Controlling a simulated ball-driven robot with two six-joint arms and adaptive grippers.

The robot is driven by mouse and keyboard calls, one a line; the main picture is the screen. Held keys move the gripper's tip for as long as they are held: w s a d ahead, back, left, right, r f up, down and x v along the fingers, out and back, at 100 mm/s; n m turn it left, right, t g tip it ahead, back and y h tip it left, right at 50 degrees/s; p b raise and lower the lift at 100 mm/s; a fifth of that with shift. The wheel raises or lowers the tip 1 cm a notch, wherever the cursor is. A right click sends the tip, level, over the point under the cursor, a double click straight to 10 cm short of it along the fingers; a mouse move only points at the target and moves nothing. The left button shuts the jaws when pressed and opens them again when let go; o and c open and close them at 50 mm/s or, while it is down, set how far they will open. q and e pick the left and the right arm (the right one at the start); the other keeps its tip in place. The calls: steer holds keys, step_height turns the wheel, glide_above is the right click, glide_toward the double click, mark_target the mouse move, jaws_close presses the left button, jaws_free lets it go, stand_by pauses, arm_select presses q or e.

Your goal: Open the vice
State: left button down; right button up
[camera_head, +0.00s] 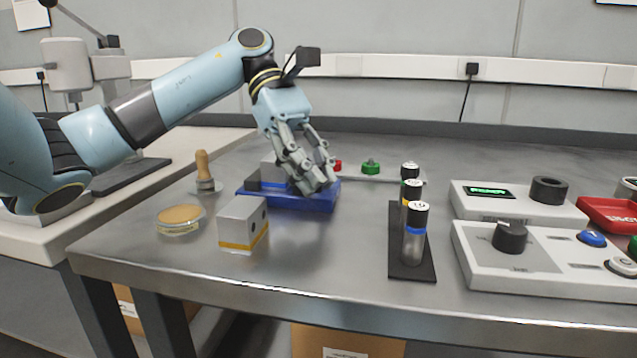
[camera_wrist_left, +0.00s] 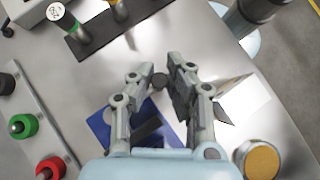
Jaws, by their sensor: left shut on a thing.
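The vice (camera_head: 318,200) has a blue base and grey jaws and stands on the steel table left of centre. It also shows in the left wrist view (camera_wrist_left: 98,127), partly hidden by my fingers. My left gripper (camera_head: 322,184) reaches down over its right end. In the left wrist view my left gripper (camera_wrist_left: 164,78) has its fingers close around a small dark round part, apparently the vice's handle (camera_wrist_left: 159,82), and is shut on it. The gripper hides most of this part in the head view. My right gripper is not in view.
A grey block with a yellow stripe (camera_head: 237,226) stands just in front of the vice. A petri dish (camera_head: 180,219) and a wooden-handled stamp (camera_head: 203,172) are to the left. A dark rack of vials (camera_head: 409,262) and control boxes (camera_head: 470,250) are to the right. The front table middle is clear.

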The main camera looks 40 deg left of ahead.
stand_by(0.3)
arm_select(q)
steer(key=c, duration=1.3)
jaws_free()
steer(key=shift+a, duration=0.1)
steer(key=v, duration=1.2)
